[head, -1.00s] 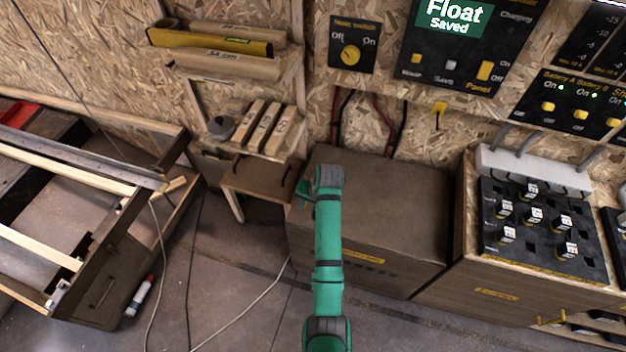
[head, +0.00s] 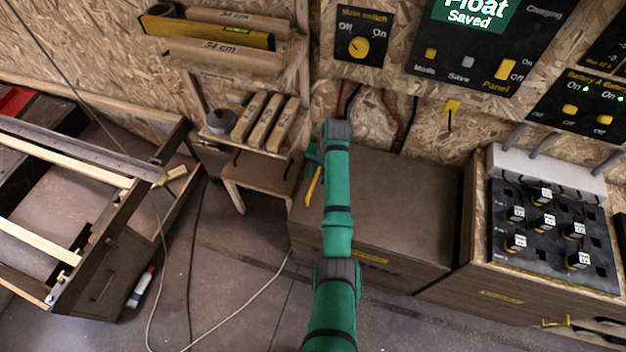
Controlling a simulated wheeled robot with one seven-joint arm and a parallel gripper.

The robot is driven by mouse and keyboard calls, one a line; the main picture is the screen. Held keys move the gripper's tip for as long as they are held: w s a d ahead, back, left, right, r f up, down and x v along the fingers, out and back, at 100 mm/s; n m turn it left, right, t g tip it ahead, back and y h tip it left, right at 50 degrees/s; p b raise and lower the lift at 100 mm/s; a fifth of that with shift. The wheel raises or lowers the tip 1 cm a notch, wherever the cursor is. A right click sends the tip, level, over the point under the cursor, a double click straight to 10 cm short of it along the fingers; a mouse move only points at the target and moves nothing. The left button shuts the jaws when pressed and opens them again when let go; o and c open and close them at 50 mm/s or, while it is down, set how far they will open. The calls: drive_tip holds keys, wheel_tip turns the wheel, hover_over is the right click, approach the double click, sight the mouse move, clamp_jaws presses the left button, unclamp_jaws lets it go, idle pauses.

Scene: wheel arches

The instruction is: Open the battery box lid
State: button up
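The battery box (head: 405,205) is a large brown box against the back wall, with a yellow label (head: 370,257) on its front. Its flat top lid looks shut. My green arm reaches across the left part of the box and hides some of its top and front. My gripper (head: 312,158) is mostly hidden behind the end of the arm, over the back left corner of the box. A thin yellow strip (head: 313,187) shows just below it at the left edge of the lid. I cannot tell whether the gripper touches the lid or how its fingers stand.
A small wooden stand (head: 262,178) is close to the left of the box. A cabinet with a black switch panel (head: 540,228) adjoins it on the right. Cables (head: 400,125) and a main switch panel (head: 360,45) are on the wall behind. The floor in front is mostly clear.

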sight(314, 183)
drive_tip(key=f, duration=0.3)
drive_tip(key=shift+w+a, duration=0.1)
drive_tip(key=shift+a, duration=0.15)
drive_tip(key=shift+w+a+f, duration=0.1)
drive_tip(key=shift+a+f, duration=0.15)
drive_tip(key=shift+f, duration=0.15)
drive_tip(key=shift+c, duration=0.2)
clamp_jaws()
drive_tip(key=shift+w, duration=0.1)
drive_tip(key=shift+d, duration=0.1)
